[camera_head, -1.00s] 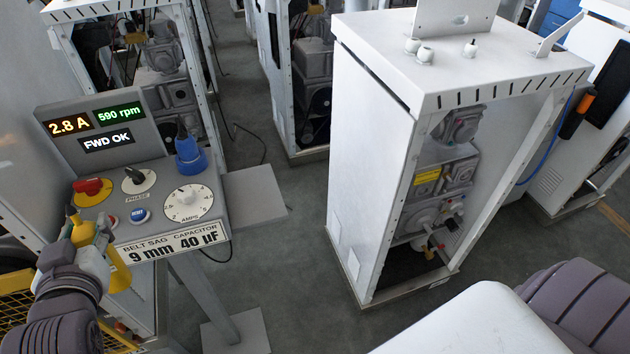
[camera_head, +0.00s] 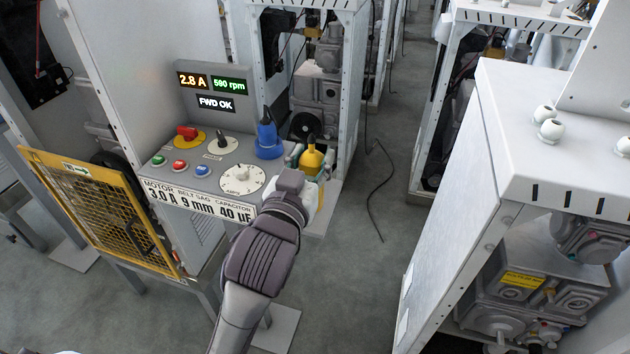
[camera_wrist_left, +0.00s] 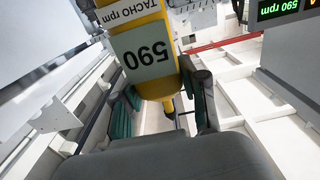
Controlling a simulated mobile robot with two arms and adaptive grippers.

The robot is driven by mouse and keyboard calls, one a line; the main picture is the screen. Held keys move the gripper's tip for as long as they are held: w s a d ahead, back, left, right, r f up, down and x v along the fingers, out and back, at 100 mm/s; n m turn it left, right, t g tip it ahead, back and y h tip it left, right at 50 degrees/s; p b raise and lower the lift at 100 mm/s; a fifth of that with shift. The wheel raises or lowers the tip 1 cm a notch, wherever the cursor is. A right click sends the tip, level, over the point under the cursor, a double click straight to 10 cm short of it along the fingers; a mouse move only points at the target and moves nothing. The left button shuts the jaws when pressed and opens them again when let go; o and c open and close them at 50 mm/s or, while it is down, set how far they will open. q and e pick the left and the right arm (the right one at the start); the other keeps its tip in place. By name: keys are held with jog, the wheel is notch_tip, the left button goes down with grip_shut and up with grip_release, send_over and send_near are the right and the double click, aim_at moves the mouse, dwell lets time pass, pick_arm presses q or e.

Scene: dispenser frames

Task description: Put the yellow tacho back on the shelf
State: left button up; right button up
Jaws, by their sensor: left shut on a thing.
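The yellow tacho (camera_head: 312,158) is upright with a dark top, at the right end of the test console. In the left wrist view the yellow tacho (camera_wrist_left: 150,52) shows upside down, with a label reading 590. My left gripper (camera_head: 308,183) is shut around it; the wrist view shows the fingers (camera_wrist_left: 165,108) on either side. A grey shelf (camera_head: 326,216) juts from the console's right side, partly hidden behind my gripper. I cannot tell whether the tacho touches the shelf. My right gripper is out of view.
A blue tool (camera_head: 267,138) stands on the console (camera_head: 232,160), left of the tacho. A yellow mesh guard (camera_head: 95,215) stands at the left. White cabinets stand behind and at the right (camera_head: 455,185). Grey floor is open between them.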

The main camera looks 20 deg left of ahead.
aim_at(304, 154)
pick_arm(q)
jog(key=w+a+f, duration=0.3)
jog(key=w+f, duration=0.4)
jog(key=f, duration=0.2)
jog(key=shift+w+a+p, duration=0.15)
jog(key=shift+a+p, duration=0.2)
jog(key=shift+p, duration=0.1)
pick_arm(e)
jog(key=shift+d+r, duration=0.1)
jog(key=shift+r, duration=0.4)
pick_arm(q)
jog(key=shift+f, duration=0.1)
jog(key=o, duration=1)
jog(key=shift+o, duration=1.4)
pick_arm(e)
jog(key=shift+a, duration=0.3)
